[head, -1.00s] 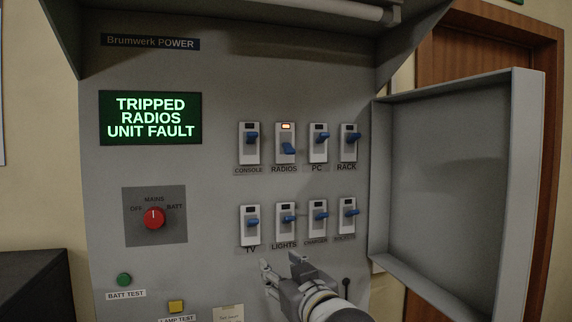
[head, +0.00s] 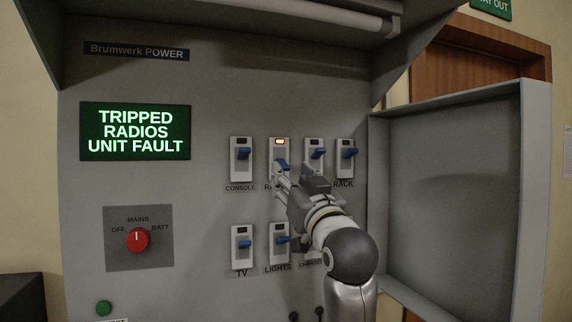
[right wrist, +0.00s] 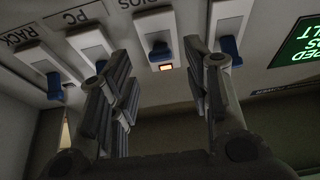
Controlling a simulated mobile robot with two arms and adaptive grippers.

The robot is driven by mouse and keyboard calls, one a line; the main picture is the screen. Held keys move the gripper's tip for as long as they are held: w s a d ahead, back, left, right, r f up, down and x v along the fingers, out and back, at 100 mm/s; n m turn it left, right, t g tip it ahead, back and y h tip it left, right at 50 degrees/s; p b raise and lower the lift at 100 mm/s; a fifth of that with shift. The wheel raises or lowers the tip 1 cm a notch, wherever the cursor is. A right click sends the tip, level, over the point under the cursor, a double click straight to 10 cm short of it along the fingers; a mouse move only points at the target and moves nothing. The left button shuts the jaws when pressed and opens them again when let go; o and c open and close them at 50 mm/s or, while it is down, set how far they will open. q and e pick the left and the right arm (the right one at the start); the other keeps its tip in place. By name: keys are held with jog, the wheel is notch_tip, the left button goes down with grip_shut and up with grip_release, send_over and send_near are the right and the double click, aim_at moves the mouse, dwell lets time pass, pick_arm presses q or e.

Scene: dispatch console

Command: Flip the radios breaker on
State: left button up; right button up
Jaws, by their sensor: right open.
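The radios breaker (head: 279,149) is in the upper row, second from the left, with a white plate, a lit amber lamp and a blue lever. Its lever sits lower than its neighbours'. My right gripper (head: 285,171) is open and empty just in front of it, partly hiding the lever and the label. In the right wrist view, which is upside down, the radios breaker (right wrist: 154,32) shows between the two spread fingers (right wrist: 158,52). Contact with the lever cannot be told. The display (head: 135,131) reads TRIPPED RADIOS UNIT FAULT. My left gripper is not in view.
The console breaker (head: 241,158) is left of radios; the PC (head: 315,146) and RACK (head: 346,157) breakers are close on the right. A second breaker row lies below, partly behind my arm. The open cabinet door (head: 450,190) stands on the right. A red mains knob (head: 137,240) is lower left.

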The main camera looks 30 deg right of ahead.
aim_at(285, 166)
jog(key=shift+p+x, duration=0.5)
jog(key=shift+x, duration=1.45)
grip_shut()
jog(key=shift+r+p, duration=0.25)
jog(key=shift+p, duration=0.25)
notch_tip(285, 166, up, 3)
jog(key=g+p, duration=0.3)
jog(key=p, duration=0.5)
jog(key=g+y+p, duration=0.1)
jog(key=g+p, duration=0.3)
jog(key=p, duration=0.3)
jog(key=shift+s+a+r+y+p, duration=0.1)
jog(key=shift+s+r+y+p, duration=0.1)
jog(key=shift+y+p, duration=0.15)
jog(key=shift+w+r+g+y+p, duration=0.15)
jog(key=shift+g+y+p, duration=0.1)
jog(key=shift+g+p, duration=0.6)
jog(key=shift+w+r+g, duration=0.15)
jog(key=shift+r+g, duration=0.1)
jog(key=shift+g, duration=0.9)
jog(key=shift+y, duration=0.3)
